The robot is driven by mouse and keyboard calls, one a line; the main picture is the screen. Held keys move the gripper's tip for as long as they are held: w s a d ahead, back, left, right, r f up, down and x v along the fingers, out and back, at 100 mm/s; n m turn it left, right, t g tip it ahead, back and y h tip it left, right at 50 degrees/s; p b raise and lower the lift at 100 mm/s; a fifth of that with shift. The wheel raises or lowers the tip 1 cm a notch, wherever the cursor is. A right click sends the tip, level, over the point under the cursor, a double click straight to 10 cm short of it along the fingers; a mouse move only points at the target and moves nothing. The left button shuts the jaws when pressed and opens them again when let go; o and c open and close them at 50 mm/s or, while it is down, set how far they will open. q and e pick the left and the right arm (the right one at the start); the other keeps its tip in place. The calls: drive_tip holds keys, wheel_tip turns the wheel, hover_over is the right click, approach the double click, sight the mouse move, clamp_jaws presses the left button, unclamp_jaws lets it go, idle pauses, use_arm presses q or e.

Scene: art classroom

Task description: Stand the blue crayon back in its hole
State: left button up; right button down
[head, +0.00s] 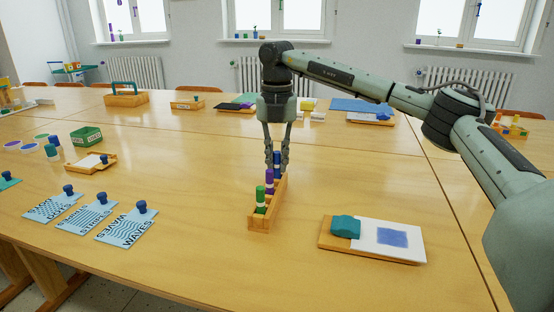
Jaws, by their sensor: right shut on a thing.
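A narrow wooden crayon holder (266,221) stands on the table in the middle of the head view. A green crayon (260,198) stands upright at its near end and a purple crayon (269,181) stands behind it. The blue crayon (277,159) is upright at the far end of the holder. My right gripper (277,168) points down and is shut on the blue crayon. Whether the crayon's lower end is inside its hole or above it is hidden behind the purple crayon and the fingers. My left gripper is not in view.
A wooden board (328,239) with a teal block (345,227) and a white sheet with a blue patch lies right of the holder. Blue pattern cards (126,227) with knobs lie at the left. A green box (86,137) stands farther back. Bare table surrounds the holder.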

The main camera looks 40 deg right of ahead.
drive_tip(key=shift+f, duration=0.3)
idle(0.5)
drive_tip(key=c, duration=1.4)
unclamp_jaws()
drive_tip(key=shift+c, duration=0.2)
drive_tip(key=shift+o, duration=0.6)
drive_tip(key=shift+o, duration=0.6)
drive_tip(key=shift+r, duration=0.1)
drive_tip(key=shift+r+p, duration=2.6)
drive_tip(key=shift+r, duration=0.35)
